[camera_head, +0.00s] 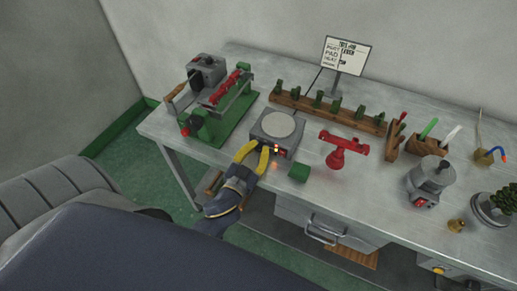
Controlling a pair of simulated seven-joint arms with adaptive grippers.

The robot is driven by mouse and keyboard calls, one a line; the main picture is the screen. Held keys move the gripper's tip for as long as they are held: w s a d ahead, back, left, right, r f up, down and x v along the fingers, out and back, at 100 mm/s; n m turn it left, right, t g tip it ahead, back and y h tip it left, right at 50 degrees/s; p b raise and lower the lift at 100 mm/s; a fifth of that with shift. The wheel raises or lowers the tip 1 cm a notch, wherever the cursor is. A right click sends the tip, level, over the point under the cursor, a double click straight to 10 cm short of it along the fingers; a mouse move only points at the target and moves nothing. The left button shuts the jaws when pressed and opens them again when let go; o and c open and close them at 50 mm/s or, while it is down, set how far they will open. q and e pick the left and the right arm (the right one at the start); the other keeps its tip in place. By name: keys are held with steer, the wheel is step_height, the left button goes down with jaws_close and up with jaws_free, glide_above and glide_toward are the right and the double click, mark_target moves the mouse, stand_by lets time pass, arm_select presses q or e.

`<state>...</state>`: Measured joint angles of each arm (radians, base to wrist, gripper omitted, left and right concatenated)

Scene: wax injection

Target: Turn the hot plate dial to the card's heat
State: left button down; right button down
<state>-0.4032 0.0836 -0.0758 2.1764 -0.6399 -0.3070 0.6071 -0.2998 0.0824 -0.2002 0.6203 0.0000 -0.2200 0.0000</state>
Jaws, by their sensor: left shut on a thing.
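The hot plate (268,132) is a grey box with a round pale top, standing near the front edge of the bench. My left gripper (256,149) has yellow fingers and reaches its front face from below, shut on the dial. The dial itself is hidden by the fingers. Small lit spots show on the hot plate's front, just right of the fingers. The card (346,55) stands upright on a post at the back; its printed lines are too small to read surely. My right gripper is not in view.
A green block (299,172) and a red tool (344,148) lie right of the hot plate. A green machine (222,108) stands left. A wooden rack (330,109) with green pieces lies behind. A grey pot (430,180) stands further right on the bench (370,200).

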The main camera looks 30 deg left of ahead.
arm_select(q)
steer(key=shift+f, duration=0.2)
steer(key=c, duration=1.1)
jaws_free()
steer(key=shift+r, duration=0.1)
steer(key=s, duration=1.2)
steer(key=shift+d, duration=0.4)
steer(key=shift+o, duration=0.2)
